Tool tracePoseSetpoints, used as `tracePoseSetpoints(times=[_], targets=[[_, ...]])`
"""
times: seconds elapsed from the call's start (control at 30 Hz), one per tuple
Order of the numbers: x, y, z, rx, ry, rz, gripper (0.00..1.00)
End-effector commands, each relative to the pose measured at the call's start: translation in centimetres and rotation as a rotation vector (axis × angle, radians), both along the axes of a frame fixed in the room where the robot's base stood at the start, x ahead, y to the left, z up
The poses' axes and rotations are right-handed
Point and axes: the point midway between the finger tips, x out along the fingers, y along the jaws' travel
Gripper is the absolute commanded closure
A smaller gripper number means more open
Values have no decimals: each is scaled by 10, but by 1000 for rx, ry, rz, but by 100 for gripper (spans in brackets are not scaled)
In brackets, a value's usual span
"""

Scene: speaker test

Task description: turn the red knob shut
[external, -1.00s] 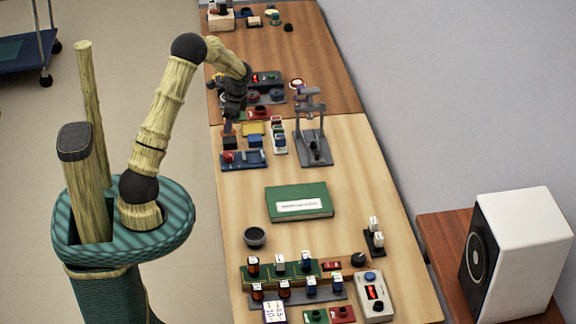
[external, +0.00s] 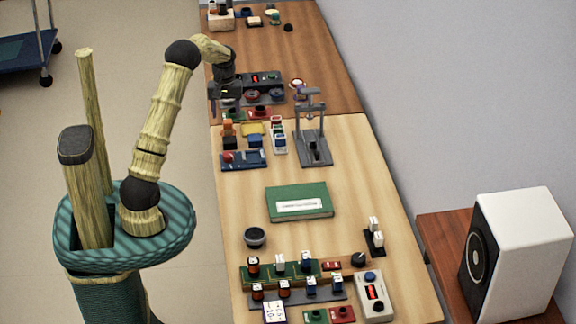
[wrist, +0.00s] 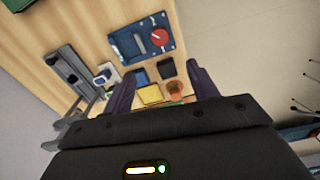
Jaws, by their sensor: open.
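A round red knob (external: 228,157) sits on the left part of a blue plate (external: 250,160) near the table's left edge. In the wrist view the red knob (wrist: 160,38) is on the right part of the blue plate (wrist: 127,41), beside a grey slotted part. My gripper (external: 226,110) is farther back along the table than the knob and apart from it. In the wrist view the open fingers of my gripper (wrist: 160,72) are empty, with the plate beyond their tips. The knob is unobstructed in both views.
An orange part (external: 228,127), a yellow tray (external: 253,129) and small blue and black blocks stand close behind the plate. A grey stand (external: 313,145) is to the right. A black device (external: 265,80) is near my gripper. Bare wood lies in front of the plate.

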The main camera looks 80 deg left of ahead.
Motion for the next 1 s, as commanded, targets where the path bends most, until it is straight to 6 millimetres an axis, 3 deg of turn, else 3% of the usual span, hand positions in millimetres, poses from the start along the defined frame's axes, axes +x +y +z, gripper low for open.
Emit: tracePoseSetpoints(times=[0.27,1.0], targets=[[0,-1,-18,-4,2,-3,41],[-1,-1,-145,-4,2,-3,41]])
